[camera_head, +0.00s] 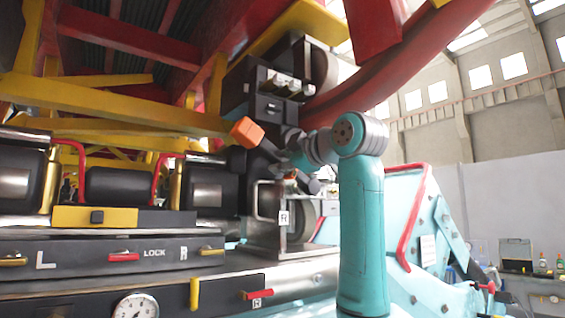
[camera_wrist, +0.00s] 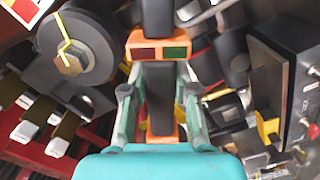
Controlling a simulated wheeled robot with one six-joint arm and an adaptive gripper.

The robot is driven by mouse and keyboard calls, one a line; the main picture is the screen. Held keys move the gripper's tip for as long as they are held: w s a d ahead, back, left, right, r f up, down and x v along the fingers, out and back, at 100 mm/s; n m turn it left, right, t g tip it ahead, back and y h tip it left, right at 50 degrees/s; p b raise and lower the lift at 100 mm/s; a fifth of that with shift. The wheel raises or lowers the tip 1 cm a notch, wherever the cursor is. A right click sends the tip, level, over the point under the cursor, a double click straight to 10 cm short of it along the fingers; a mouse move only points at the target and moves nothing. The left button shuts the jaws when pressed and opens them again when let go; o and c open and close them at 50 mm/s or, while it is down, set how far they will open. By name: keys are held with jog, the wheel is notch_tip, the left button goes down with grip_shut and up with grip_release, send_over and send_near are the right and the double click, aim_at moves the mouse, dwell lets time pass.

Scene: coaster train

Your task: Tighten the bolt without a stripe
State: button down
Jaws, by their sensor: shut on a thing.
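My gripper (camera_wrist: 158,88) is shut on a black-handled tool (camera_wrist: 157,22) with an orange body and red and green windows. In the head view, the tool (camera_head: 247,132) shows an orange block at its upper left end, and my gripper (camera_head: 288,158) is partly hidden by my arm. The tool is in front of the dark machine parts under the red track. In the wrist view, a brass hex bolt (camera_wrist: 68,65) sits on a round black housing at upper left, with a yellow stripe across it. The tool is apart from this bolt. I cannot make out a bolt without a stripe.
A dark console (camera_head: 120,257) with LOCK lettering and coloured levers stands at lower left, with a gauge (camera_head: 136,306) below. Yellow beams and a curved red rail (camera_head: 400,75) hang overhead. In the wrist view, a black box (camera_wrist: 285,75) with knobs is close on the right.

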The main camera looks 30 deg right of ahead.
jog(key=shift+w+a+r, duration=0.1)
jog(key=shift+w+r, duration=0.05)
jog(key=shift+w, duration=0.4)
dwell(1.7)
dwell(0.7)
jog(key=shift+s, duration=2.35)
